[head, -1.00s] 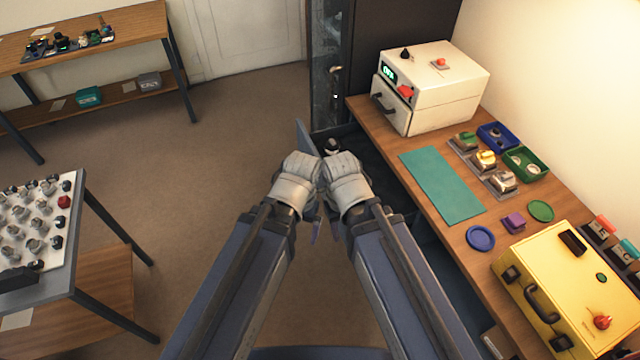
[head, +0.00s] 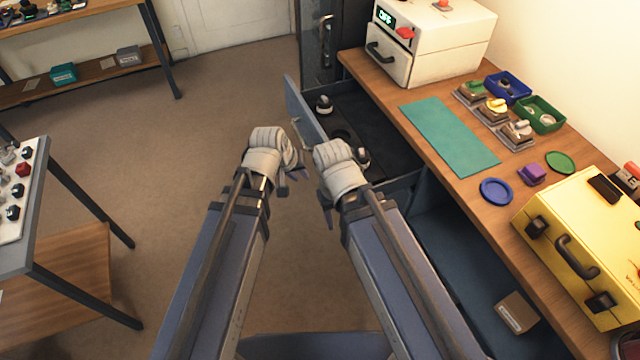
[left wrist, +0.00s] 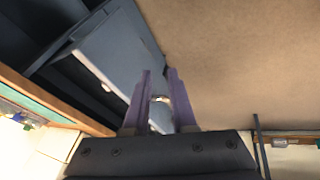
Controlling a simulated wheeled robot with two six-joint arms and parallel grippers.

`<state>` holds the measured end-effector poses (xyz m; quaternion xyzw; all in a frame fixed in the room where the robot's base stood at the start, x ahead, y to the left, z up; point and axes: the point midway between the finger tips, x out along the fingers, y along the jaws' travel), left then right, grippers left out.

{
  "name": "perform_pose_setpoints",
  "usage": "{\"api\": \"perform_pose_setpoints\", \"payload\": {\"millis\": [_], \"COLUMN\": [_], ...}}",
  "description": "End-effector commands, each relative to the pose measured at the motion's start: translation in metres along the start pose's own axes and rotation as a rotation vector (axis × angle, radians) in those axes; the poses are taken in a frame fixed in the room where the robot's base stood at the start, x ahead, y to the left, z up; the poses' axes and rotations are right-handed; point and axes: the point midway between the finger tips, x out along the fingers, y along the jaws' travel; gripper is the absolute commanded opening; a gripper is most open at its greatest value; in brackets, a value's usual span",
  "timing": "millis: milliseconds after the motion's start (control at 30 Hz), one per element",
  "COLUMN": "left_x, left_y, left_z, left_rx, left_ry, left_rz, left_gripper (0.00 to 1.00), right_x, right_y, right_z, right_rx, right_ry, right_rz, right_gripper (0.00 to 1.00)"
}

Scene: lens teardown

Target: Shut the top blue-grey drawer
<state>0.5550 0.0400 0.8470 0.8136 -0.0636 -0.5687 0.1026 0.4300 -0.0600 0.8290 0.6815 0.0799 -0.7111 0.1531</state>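The top blue-grey drawer (head: 303,108) stands pulled out from under the wooden bench, its front panel facing left in the head view. Dark round parts (head: 324,104) stand in its dark tray. My left gripper (head: 292,181) is just outside the drawer front, near its lower end. In the left wrist view its two purple fingers (left wrist: 160,92) are apart, with a small shiny metal piece showing between them; I cannot tell whether they touch it. The drawer also shows there (left wrist: 110,60). My right gripper (head: 328,212) is by the drawer's near corner, its fingers mostly hidden by its hand.
The bench (head: 440,165) holds a teal mat (head: 450,135), a white machine (head: 435,40), small trays and a yellow case (head: 585,245). Below is an open space with a brown box (head: 516,312). Clear floor lies left, toward a side table (head: 75,262).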

Motion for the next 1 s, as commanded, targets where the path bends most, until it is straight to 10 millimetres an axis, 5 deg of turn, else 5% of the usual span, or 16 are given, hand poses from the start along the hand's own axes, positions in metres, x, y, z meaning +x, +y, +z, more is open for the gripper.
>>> {"api": "perform_pose_setpoints", "payload": {"millis": [33,200,667,1000], "left_x": [0.027,0.052,0.065,0.121], "left_y": [-0.007,-0.014,-0.017,-0.013], "left_z": [-0.004,-0.025,-0.040,-0.050], "left_rx": [-0.040,-0.145,-0.203,-0.201], "left_ry": [0.036,0.135,0.188,0.187], "left_rz": [0.023,0.090,0.127,0.127], "left_gripper": [0.18,0.00,0.00,0.00], "right_x": [0.029,0.059,0.075,0.121], "right_y": [-0.003,-0.006,-0.007,-0.012], "right_z": [-0.002,-0.004,-0.004,-0.007], "right_rx": [0.000,0.000,0.000,0.000], "right_ry": [0.000,0.000,0.000,0.000], "right_rz": [0.000,0.000,0.000,0.000], "right_gripper": [0.50,0.50,0.50,0.50]}}
